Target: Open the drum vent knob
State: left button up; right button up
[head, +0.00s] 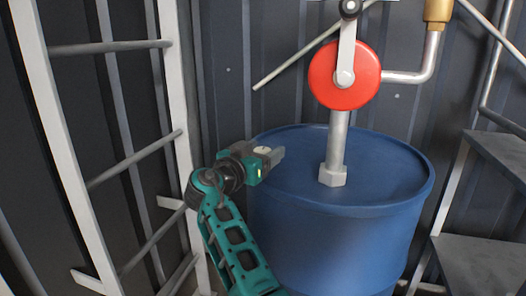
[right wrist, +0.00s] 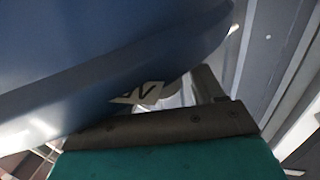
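The blue drum (head: 330,235) stands upright, with a pipe rising from its top. My right gripper (head: 274,156) is at the left part of the drum's rim. In the right wrist view one finger (right wrist: 208,85) shows at the right; the other is not clear, so I cannot tell the opening. The drum (right wrist: 90,55) fills the upper left there. A pale label with dark marks (right wrist: 137,93) and a pale rounded part lie near the finger. I cannot tell whether this is the vent knob, or whether the gripper touches it. My left gripper is not in view.
A red pump wheel (head: 322,75) with a crank and grey pipe stands above the drum. A pale ladder-like frame (head: 180,110) is at the left, close to my right arm. Dark steps (head: 480,262) are at the right. A dark ribbed wall is behind.

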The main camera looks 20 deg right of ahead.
jog(key=c, duration=0.9)
jog(key=n+t+y+p, duration=0.1)
jog(key=y, duration=0.1)
jog(key=n+t+y+p, duration=0.1)
jog(key=n+t+y, duration=0.1)
jog(key=shift+d+r+p, duration=0.1)
jog(key=shift+r+p, duration=0.1)
jog(key=shift+p, duration=0.2)
jog(key=shift+f+n+t+y+p, duration=0.1)
jog(key=shift+n+t+y+p, duration=0.3)
jog(key=shift+n+t+y, duration=0.25)
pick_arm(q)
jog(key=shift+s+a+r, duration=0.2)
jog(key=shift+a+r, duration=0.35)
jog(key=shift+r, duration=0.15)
pick_arm(e)
jog(key=shift+y, duration=0.25)
jog(key=o, duration=1)
jog(key=shift+f, duration=0.1)
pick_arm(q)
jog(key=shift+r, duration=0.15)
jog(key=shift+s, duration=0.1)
pick_arm(e)
jog(key=shift+s, duration=0.1)
